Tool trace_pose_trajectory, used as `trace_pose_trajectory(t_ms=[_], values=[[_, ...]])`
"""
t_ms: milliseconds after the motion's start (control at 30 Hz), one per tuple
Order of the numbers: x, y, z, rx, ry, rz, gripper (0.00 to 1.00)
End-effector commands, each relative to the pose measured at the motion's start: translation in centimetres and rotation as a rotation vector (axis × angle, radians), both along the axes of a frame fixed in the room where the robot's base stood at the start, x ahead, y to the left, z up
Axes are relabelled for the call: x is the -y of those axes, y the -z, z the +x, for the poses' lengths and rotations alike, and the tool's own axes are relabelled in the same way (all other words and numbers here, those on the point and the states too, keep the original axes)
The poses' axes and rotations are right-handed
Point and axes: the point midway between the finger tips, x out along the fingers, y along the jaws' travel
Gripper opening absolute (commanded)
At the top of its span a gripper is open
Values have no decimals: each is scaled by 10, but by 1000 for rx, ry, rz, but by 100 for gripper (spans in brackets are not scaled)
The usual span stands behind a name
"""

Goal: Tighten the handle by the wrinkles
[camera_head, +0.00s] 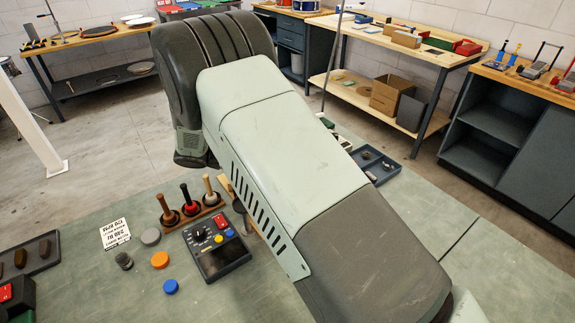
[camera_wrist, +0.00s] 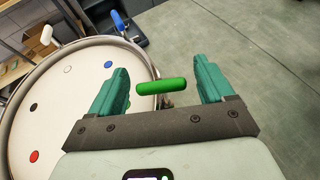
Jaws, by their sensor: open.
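In the wrist view a drum (camera_wrist: 75,110) fills the left side, with a pale round skin inside a darker rim. Red, black, white and blue dots lie on the skin. A green handle (camera_wrist: 161,86) is at the rim's right side, a blue handle (camera_wrist: 118,20) at the upper right and a white handle (camera_wrist: 47,36) at the upper left. I cannot make out clear wrinkles on the skin. My gripper (camera_wrist: 162,66) is open, its teal fingers apart on either side of the green handle, without visible contact. In the head view my arm hides the drum and gripper.
In the head view, a black control box (camera_head: 217,246), a wooden rack with several stamp-like tools (camera_head: 188,208), coloured caps (camera_head: 160,260) and a printed card (camera_head: 115,233) lie on the green bench (camera_head: 90,285). A dark tray (camera_head: 374,165) stands beyond my arm. Bench right of the drum looks clear.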

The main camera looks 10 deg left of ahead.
Motion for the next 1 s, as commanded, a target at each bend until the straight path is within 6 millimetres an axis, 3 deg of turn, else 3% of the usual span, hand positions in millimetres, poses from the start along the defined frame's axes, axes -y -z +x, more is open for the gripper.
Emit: trace_pose_trajectory(t_ms=[400, 600, 1000], values=[[-69, -30, -25, 2, -2, 2, 81], [-79, -35, -30, -1, -1, 0, 81], [-80, -36, -30, 0, 0, 0, 81]])
